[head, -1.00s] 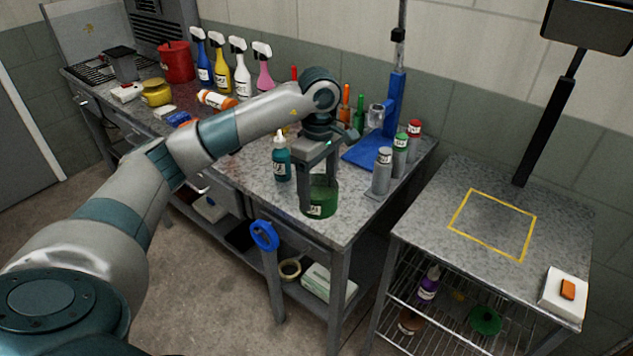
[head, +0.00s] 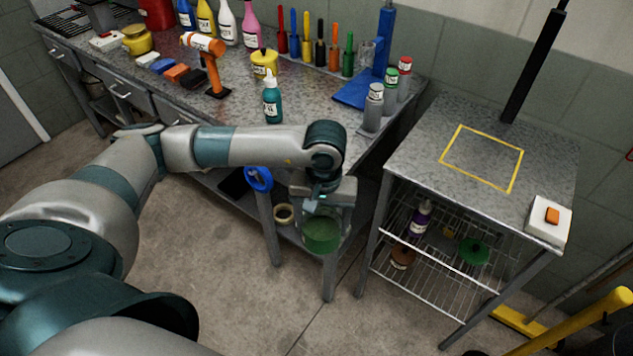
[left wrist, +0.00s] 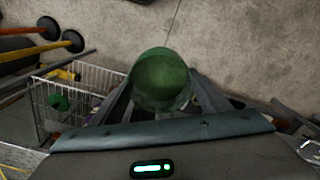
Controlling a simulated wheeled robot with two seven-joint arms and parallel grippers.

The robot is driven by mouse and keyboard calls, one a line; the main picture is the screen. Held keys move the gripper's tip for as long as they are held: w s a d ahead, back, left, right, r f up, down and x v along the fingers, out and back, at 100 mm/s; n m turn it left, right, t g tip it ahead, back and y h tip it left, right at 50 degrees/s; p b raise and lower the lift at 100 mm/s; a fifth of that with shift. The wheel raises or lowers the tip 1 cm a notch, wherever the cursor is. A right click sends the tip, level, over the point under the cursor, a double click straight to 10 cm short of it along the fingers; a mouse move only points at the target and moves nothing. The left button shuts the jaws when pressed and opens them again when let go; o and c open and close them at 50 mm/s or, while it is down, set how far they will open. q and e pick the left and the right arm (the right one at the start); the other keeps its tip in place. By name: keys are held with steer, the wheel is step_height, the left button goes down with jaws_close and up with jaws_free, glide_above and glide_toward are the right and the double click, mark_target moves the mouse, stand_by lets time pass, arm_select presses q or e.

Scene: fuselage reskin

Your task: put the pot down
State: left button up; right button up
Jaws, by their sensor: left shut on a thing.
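The green pot (head: 321,236) is held in my left gripper (head: 322,222), off the front edge of the workbench and over the floor. In the left wrist view the green pot (left wrist: 161,80) sits between the fingers of my left gripper (left wrist: 160,100), which is shut on it. A yellow outlined square (head: 482,158) is marked on the grey top of the side table (head: 420,150), to the right of the pot. The square is empty. My right gripper is not in view.
A white block with an orange piece (head: 550,218) lies at the side table's right corner. Several grey cans (head: 374,108) stand near the workbench's right end, with a teal bottle (head: 272,100) left of them. A wire shelf (head: 430,260) under the side table holds several items.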

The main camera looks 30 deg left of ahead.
arm_select(q)
steer(key=s+d+f+m, duration=0.3)
steer(key=s+m, duration=0.1)
steer(key=s, duration=0.1)
steer(key=shift+s+d+f+m, duration=0.2)
steer(key=shift+s+d+m, duration=0.1)
steer(key=shift+s+d, duration=0.1)
